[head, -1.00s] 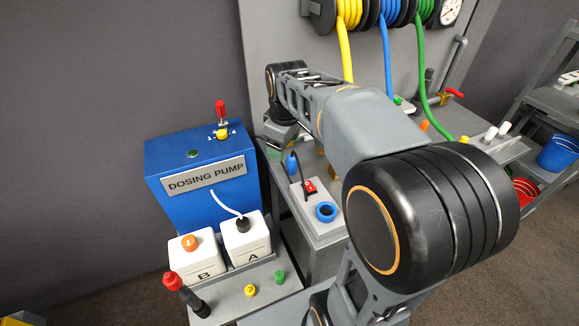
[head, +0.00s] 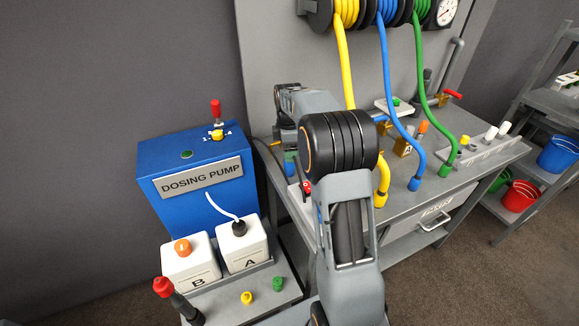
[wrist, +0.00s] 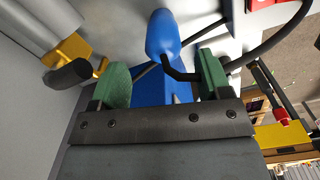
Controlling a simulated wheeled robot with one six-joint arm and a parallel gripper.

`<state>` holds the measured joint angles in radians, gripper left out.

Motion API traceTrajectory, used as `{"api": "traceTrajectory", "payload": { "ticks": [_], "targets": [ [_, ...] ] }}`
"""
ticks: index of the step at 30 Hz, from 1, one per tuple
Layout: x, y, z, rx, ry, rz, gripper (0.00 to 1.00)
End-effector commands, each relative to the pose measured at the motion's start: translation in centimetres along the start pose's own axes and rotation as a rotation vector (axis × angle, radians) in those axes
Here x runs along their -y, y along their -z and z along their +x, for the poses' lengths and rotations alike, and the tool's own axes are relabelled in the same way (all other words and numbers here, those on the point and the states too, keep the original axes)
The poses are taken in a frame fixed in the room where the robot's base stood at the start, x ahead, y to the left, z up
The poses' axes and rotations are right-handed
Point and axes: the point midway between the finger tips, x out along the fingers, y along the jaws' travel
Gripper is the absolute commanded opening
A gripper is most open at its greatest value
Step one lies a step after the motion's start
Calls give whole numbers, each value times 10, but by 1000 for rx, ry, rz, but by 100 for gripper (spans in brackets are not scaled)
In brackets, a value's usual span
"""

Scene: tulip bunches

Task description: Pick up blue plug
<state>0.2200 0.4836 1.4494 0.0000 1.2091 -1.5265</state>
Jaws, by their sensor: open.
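The blue plug (wrist: 162,36) shows in the wrist view as a rounded blue body just ahead of my fingertips, roughly midway between them. A black cable lies beside it. My gripper (wrist: 165,66) is open, with one green finger pad on each side and a gap to the plug's sides. I cannot tell how far the plug is in depth. A larger blue surface (wrist: 174,92) shows between the fingers; I cannot tell what it is. In the head view my arm hides most of the plug's area.
The blue dosing pump (head: 165,160) stands left of my arm, with white canisters A (head: 243,255) and B (head: 190,268) before it. A red switch (head: 306,188) is close by my arm. Yellow, blue and green hoses hang over the grey bench (head: 440,190) on the right.

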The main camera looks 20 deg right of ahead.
Motion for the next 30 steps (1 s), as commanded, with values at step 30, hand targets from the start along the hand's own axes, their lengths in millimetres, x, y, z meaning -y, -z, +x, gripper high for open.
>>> {"api": "traceTrajectory", "payload": {
  "ticks": [30],
  "targets": [
    [4,-1,64,1,-1,1,66]
  ]
}}
